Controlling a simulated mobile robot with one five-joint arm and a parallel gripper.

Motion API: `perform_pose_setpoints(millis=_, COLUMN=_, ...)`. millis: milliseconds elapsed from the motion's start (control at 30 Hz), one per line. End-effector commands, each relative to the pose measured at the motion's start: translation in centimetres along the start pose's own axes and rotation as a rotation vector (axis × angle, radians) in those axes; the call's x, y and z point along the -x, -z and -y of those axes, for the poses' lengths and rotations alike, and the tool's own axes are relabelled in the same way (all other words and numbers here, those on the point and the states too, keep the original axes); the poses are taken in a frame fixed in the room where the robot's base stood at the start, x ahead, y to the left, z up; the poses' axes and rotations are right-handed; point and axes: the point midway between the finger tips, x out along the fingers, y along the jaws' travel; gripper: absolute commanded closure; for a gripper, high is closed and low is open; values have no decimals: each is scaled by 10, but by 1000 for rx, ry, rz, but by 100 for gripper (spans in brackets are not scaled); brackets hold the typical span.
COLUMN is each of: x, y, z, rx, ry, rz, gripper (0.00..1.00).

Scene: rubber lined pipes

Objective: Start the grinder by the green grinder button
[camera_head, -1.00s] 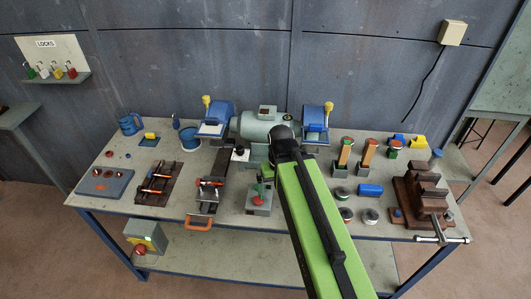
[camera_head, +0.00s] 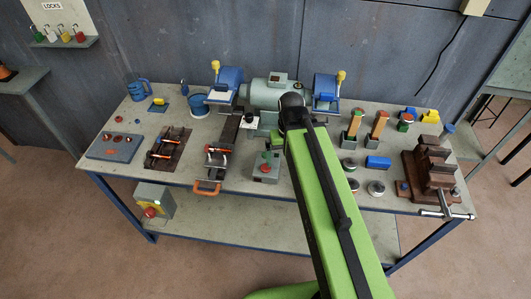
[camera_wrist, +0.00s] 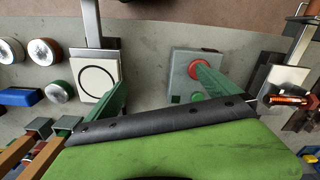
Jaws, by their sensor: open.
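The grey grinder (camera_head: 272,92) with blue wheel guards stands at the back of the bench. Its control box (camera_head: 267,168) sits in front of it, with a red button (camera_head: 265,168) on top. In the wrist view the box (camera_wrist: 180,88) lies between my fingers' sides of the picture, with the red button (camera_wrist: 193,72) towards the bench front. A small green patch, perhaps the green button (camera_wrist: 196,97), shows beside my right-hand finger. My gripper (camera_wrist: 160,85) is open and empty, its two green fingers wide apart. The right-hand finger overlaps the box and red button; contact cannot be told.
A plate with a black circle (camera_wrist: 97,80) lies under the left-hand finger. My arm hides part of the bench.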

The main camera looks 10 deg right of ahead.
Motion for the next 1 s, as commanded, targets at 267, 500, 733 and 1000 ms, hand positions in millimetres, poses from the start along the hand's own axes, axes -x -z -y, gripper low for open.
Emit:
perform_pose_setpoints(millis=267, x=0, y=0, z=0, rx=0, ry=0, rz=0, gripper=5)
perform_pose_setpoints(millis=500, x=0, y=0, z=0, rx=0, ry=0, rz=0, gripper=37)
perform_pose_setpoints(millis=733, x=0, y=0, z=0, rx=0, ry=0, rz=0, gripper=67)
perform_pose_setpoints(millis=1000, x=0, y=0, z=0, rx=0, ry=0, rz=0, gripper=100)
